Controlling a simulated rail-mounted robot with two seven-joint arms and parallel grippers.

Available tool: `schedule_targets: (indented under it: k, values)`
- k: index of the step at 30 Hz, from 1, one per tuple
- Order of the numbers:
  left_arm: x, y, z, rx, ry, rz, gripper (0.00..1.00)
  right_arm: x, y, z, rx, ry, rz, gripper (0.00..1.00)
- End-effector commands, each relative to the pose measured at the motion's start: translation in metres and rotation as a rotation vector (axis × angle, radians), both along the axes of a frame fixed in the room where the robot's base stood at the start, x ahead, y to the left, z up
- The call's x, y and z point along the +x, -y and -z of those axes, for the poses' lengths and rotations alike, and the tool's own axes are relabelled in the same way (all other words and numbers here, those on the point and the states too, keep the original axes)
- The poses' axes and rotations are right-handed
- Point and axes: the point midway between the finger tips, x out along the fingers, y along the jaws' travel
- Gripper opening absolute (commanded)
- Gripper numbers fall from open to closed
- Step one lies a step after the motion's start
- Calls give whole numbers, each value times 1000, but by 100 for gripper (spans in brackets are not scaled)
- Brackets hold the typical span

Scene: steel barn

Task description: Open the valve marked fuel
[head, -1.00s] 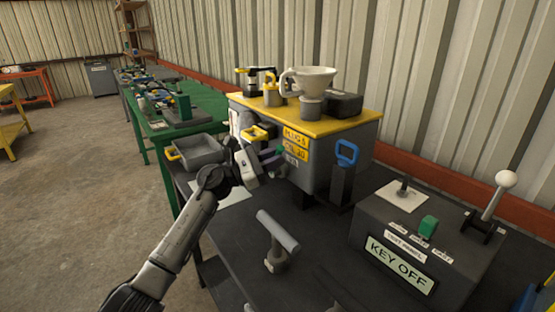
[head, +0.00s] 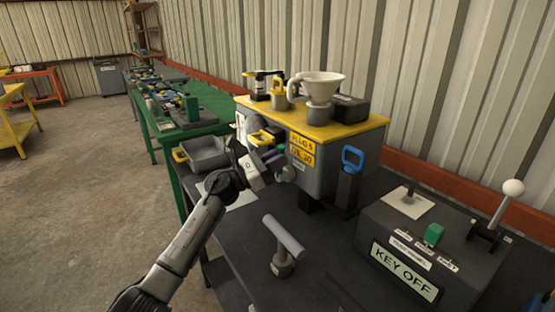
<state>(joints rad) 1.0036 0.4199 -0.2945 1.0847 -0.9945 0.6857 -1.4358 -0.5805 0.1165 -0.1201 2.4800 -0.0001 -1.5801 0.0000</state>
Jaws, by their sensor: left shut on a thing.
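The grey engine block (head: 328,172) with a yellow top stands on the dark bench. My left gripper (head: 270,173) is at the lower left of its front face, shut on a small part there, seemingly the valve handle. My right gripper is not in view.
A blue-handled lever (head: 351,158) stands at the block's right. A grey T-handle (head: 283,240) stands in front. A control box (head: 398,252) reading KEY OFF is at right. A grey tray (head: 203,154) with a yellow handle lies left of the gripper.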

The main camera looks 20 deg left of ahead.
Motion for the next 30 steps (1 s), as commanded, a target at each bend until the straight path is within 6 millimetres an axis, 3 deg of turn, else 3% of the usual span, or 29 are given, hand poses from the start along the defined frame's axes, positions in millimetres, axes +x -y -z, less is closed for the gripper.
schedule_targets:
  k: [2,3,10,20,30]
  values:
    - [0,0,2,2,-2,-1,0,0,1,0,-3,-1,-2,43]
    - [0,0,2,2,-2,-1,19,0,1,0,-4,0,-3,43]
    - [0,0,1,2,-1,-1,41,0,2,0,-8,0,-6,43]
    - [-3,-3,2,1,0,0,42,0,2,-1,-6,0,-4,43]
    - [-40,-41,22,5,-2,-1,42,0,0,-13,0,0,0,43]
